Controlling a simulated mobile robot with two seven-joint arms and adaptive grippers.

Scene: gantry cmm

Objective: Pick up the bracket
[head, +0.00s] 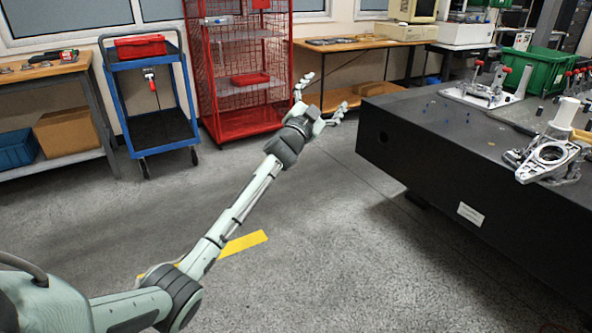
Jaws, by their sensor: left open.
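A silver cast metal part with a large round bore, which looks like the bracket (547,159), sits on fixturing on top of the black granite table at the right. My left gripper (326,91) is open and empty, with its two fingers spread wide. It is in the air to the left of the granite table, well apart from the bracket. My right gripper is not in view.
The black granite table (400,152) fills the right side. Clamp fixtures (484,88) and a green crate (537,70) stand on it. A red wire cage (243,100), a blue cart (150,75) and benches line the wall. The grey floor in the middle is clear.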

